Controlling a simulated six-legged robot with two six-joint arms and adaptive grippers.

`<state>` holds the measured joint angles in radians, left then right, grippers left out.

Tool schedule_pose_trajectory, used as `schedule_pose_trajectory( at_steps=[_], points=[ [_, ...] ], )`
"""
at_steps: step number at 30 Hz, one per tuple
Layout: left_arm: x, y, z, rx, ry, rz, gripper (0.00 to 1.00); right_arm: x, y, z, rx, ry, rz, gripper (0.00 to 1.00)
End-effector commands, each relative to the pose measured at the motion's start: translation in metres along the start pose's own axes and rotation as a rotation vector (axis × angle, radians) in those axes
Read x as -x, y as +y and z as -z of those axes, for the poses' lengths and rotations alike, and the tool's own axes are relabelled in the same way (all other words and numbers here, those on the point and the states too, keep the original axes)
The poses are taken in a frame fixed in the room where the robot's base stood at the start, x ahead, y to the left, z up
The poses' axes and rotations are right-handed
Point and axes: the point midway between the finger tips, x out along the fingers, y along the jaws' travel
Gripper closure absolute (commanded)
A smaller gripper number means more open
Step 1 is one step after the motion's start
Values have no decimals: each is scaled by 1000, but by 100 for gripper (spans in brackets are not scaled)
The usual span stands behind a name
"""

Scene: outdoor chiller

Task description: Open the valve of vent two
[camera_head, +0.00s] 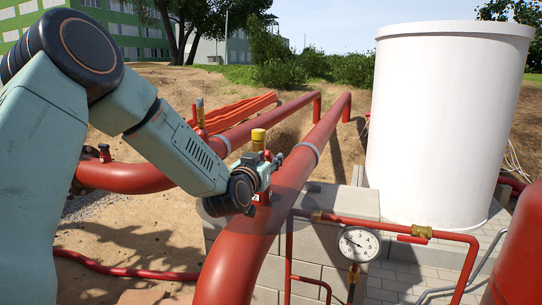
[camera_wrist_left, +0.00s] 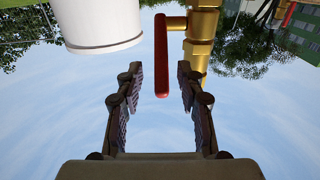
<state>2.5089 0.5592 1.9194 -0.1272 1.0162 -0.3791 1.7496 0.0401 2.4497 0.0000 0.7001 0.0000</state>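In the head view my left arm reaches from the left to a brass vent (camera_head: 258,138) standing on the thick red pipe. My left gripper (camera_head: 270,167) is beside this vent, partly hidden by its own wrist. In the left wrist view, which is upside down, my left gripper (camera_wrist_left: 159,72) is open. A red lever handle (camera_wrist_left: 161,60) reaches between its fingers, with gaps on both sides. The handle joins a brass valve body (camera_wrist_left: 202,45) at the right. A second vent (camera_head: 200,105) stands on the farther red pipe. I see no number on either vent. My right gripper is not shown.
A large white tank (camera_head: 445,120) stands at the right. A pressure gauge (camera_head: 359,244) and thin red pipe are in front of it. The thick red pipe (camera_head: 245,255) runs below my left gripper. A red rounded vessel (camera_head: 520,255) is at the right edge.

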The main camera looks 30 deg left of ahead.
Motion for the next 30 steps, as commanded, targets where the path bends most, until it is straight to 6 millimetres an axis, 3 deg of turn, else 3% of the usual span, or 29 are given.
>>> schedule_pose_trajectory(
  at_steps=[7,18,30],
  points=[
    [-23,0,0,-1,-1,0,62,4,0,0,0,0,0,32],
    [-26,0,-1,2,-2,0,63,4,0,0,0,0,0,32],
    [-26,0,-1,2,-2,1,97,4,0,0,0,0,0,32]
  ],
)
